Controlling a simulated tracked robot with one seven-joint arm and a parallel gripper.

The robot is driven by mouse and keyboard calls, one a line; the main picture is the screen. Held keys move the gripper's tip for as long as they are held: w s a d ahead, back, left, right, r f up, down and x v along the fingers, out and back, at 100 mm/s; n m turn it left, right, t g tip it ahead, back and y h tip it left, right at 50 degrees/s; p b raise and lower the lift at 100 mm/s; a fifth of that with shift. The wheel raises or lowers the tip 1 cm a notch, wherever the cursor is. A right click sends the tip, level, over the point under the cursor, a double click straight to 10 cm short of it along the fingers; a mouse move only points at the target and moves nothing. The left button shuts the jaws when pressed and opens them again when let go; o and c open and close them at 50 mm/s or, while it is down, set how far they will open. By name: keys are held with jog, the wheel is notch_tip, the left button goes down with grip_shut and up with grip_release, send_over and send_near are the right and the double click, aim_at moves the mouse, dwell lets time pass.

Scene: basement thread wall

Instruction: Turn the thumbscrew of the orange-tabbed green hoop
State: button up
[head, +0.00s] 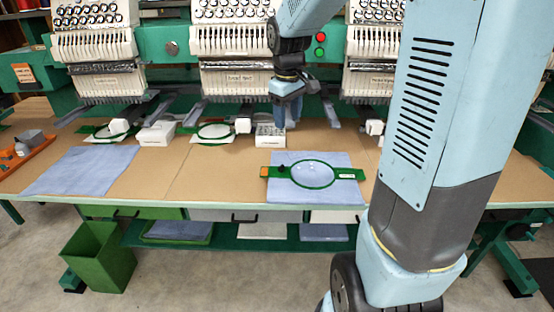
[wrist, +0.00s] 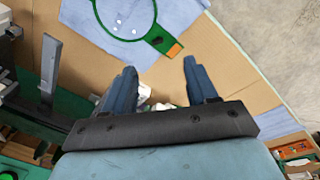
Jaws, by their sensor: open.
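The orange-tabbed green hoop (head: 322,184) lies flat on a blue cloth (head: 342,196) near the front edge of the table. Its orange tab (head: 271,170) is at the left end, and the dark thumbscrew (head: 283,169) sits just beside it. In the wrist view, the hoop (wrist: 127,38) is at the top, with the orange tab (wrist: 174,51) and the dark thumbscrew (wrist: 157,41) above the fingers. My gripper (head: 290,120) is above the table, behind the hoop. In the wrist view, my gripper (wrist: 160,75) has its fingers apart with nothing between them.
A small white box (head: 271,137) stands below my gripper. Other green hoops (head: 214,132) and embroidery heads (head: 233,80) line the back. Another blue cloth (head: 82,170) lies at left, and bare tabletop (head: 205,178) lies left of the hoop. A green bin (head: 99,256) stands on the floor.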

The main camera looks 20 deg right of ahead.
jog(key=n+g, duration=0.1)
jog(key=n, duration=0.1)
send_over(281, 166)
notch_tip(281, 166, down, 7)
jog(key=shift+y, duration=0.3)
notch_tip(281, 166, down, 14)
jog(key=shift+w+f, duration=0.1)
jog(key=shift+d, duration=0.1)
jog(key=c, duration=1.1)
